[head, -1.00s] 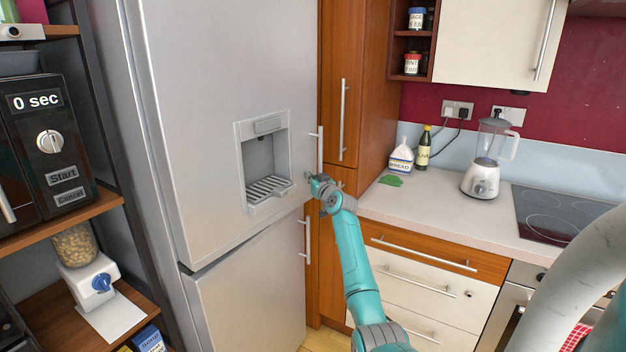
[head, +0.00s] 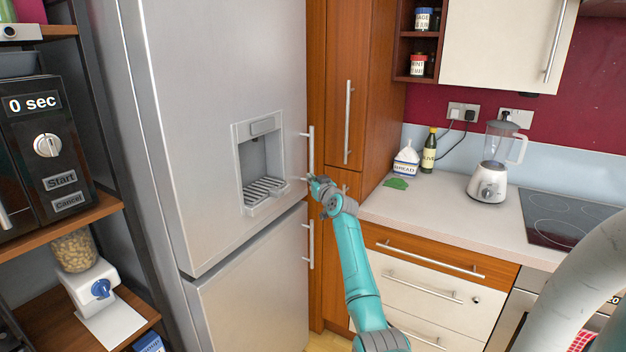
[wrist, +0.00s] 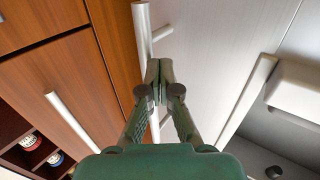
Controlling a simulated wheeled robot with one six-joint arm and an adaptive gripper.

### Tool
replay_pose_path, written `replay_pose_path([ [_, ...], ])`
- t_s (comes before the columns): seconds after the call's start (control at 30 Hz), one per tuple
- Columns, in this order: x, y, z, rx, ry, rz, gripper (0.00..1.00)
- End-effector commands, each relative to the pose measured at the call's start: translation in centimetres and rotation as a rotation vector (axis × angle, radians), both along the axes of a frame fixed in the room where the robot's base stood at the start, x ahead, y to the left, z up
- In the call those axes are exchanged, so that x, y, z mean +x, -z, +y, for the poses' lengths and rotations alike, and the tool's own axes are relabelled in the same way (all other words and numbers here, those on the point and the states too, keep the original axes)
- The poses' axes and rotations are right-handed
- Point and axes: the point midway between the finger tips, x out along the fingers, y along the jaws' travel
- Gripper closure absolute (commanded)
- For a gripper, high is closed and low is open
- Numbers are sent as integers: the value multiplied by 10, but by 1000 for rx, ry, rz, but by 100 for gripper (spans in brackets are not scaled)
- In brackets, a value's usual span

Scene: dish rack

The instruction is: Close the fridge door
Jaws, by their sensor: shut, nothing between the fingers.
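The silver fridge's upper door (head: 210,90), with a water dispenser, stands at left in the head view. Its right edge looks about in line with the lower door (head: 255,300); no clear gap shows. A slim vertical handle (head: 311,150) is at its right edge. My gripper (head: 311,181) is at the lower part of this handle, and I cannot tell if it touches. In the wrist view my gripper (wrist: 159,68) has its fingers together and empty, just beside the handle bar (wrist: 142,35), with the pale door (wrist: 215,50) beyond.
A tall wooden cabinet (head: 345,45) stands right of the fridge. A shelf with a microwave (head: 45,150) is at left.

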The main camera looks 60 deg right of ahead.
Motion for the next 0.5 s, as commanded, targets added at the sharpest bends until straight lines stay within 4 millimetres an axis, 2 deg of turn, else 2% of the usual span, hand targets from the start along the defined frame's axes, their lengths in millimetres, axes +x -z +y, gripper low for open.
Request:
replay_pose_path([
  [0.07, 1, 0, 4, 0, -2, 0, 100],
  [0.5, -60, 1, -1, -1, 2, 0, 100],
])
